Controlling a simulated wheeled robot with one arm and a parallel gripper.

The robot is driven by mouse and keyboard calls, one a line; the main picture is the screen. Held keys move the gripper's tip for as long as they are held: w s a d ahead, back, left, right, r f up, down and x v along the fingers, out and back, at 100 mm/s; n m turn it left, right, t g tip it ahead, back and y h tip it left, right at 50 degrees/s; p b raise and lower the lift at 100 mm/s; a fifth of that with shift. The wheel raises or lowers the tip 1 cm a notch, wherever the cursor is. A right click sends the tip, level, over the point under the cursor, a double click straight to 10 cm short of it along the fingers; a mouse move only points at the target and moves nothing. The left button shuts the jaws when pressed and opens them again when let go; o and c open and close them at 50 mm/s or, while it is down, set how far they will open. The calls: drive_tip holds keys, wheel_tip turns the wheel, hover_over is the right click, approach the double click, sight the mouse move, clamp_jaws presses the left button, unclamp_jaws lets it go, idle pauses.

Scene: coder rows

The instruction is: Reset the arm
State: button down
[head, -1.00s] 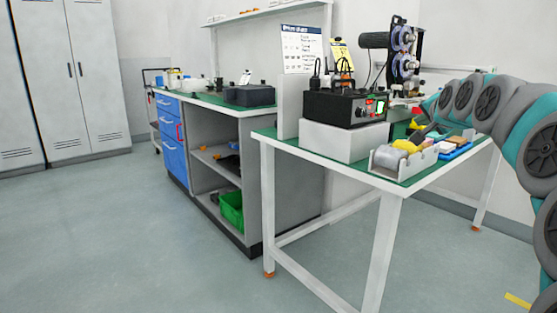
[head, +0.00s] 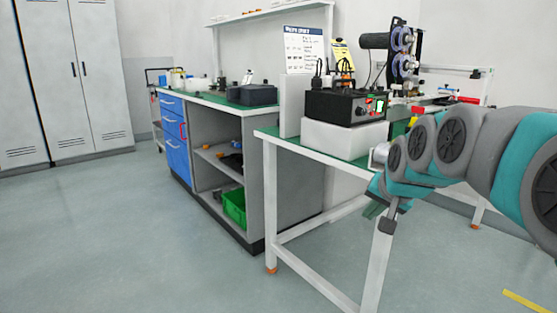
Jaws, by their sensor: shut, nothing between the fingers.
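My arm (head: 455,140) reaches in from the right in the head view, with teal and grey links. My gripper (head: 380,217) hangs at the arm's end, pointing down in front of the green-topped table's (head: 345,168) near edge. It is small in the picture, shut and empty. The arm hides much of the table's right part and most of the parts tray there.
A black control box (head: 345,105) stands on a white block (head: 343,138) on the table. Spool equipment (head: 402,55) stands behind it. A workbench with blue drawers (head: 174,148) and a green bin (head: 234,207) stands left. The floor (head: 120,240) at front left is clear.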

drive_tip(key=s+a+f+n+g, duration=0.1)
drive_tip(key=s+f, duration=0.5)
drive_tip(key=s, duration=0.6)
drive_tip(key=s+a+f+n+g, duration=0.2)
drive_tip(key=s+f+g, duration=0.3)
drive_tip(key=s, duration=0.6)
drive_tip(key=s+a+f+n+g, duration=0.2)
drive_tip(key=s+f, duration=0.5)
drive_tip(key=s, duration=0.5)
drive_tip(key=shift+s+n+g+h, duration=0.3)
drive_tip(key=shift+n+g+h, duration=0.1)
drive_tip(key=shift+g, duration=0.4)
